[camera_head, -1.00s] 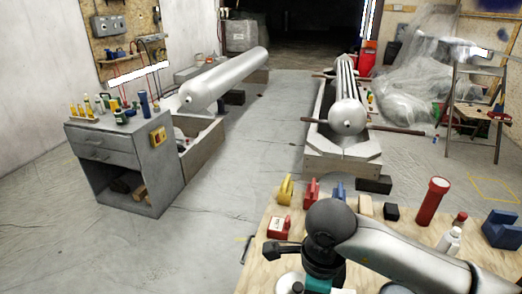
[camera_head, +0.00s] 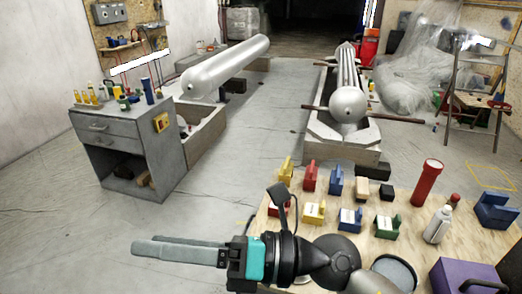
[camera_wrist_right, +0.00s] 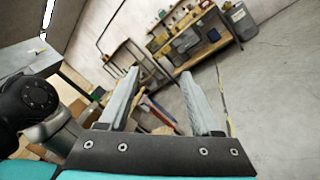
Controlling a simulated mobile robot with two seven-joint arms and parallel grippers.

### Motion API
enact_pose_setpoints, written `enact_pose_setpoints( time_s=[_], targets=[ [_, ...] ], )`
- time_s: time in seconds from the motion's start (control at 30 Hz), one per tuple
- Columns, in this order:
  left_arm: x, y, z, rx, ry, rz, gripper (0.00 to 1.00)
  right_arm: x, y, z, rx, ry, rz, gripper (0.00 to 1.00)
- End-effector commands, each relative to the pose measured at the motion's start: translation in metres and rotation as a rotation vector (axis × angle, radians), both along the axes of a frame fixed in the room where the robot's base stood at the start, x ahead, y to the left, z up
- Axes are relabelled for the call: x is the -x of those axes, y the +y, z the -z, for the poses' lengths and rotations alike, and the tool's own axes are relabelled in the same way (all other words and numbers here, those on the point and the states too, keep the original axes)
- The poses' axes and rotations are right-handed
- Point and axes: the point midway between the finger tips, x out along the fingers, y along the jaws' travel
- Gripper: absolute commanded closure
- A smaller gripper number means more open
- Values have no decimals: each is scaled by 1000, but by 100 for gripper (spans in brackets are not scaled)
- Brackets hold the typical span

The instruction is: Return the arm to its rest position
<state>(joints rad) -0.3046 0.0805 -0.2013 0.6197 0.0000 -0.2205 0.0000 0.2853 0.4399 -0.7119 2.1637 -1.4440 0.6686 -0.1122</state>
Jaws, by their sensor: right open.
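My right gripper (camera_head: 180,252) reaches leftward from the wooden table's left edge in the head view, with its arm bent over the table's near part. Its two grey fingers point left, beyond the table and over the floor. In the right wrist view the fingers (camera_wrist_right: 165,95) stand apart with nothing between them, so it is open and empty. My left gripper is not in view.
The wooden table (camera_head: 405,240) holds several coloured blocks, a red cylinder (camera_head: 427,183), a white bottle (camera_head: 439,224) and a purple box (camera_head: 466,277). A grey cabinet (camera_head: 128,150) stands at the left. The floor between cabinet and table is clear.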

Motion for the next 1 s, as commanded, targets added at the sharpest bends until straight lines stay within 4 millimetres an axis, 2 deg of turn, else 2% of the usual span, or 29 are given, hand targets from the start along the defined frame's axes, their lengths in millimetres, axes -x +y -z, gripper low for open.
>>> enact_pose_setpoints(
  time_s=[0.03,0.1,0.2,0.3,0.37,0.47,0.5,0.57,0.67,0.77,0.83,0.9,1.0],
  targets=[
    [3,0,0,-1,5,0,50,-9,-6,-19,-111,76,61,35],
    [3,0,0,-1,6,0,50,-27,-19,-42,-258,182,150,35],
    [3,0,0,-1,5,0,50,-55,-47,-62,-452,349,285,35],
    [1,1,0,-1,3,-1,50,-85,-84,-67,-630,524,431,35],
    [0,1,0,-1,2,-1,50,-101,-108,-62,-725,634,523,35],
    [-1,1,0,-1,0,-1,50,-123,-148,-40,-869,826,681,35],
    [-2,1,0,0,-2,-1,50,-129,-165,-28,-921,904,747,35],
    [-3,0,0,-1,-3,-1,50,-135,-188,-5,-992,1026,845,35],
    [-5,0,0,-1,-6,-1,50,-135,-222,40,-1090,1231,1016,35],
    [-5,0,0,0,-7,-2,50,-122,-250,92,-1158,1445,1192,35],
    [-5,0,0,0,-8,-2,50,-104,-264,128,-1190,1598,1315,35],
    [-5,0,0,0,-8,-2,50,-81,-275,162,-1204,1747,1436,35],
    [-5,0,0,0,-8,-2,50,-43,-282,201,-1197,1941,1593,35]
  ],
)
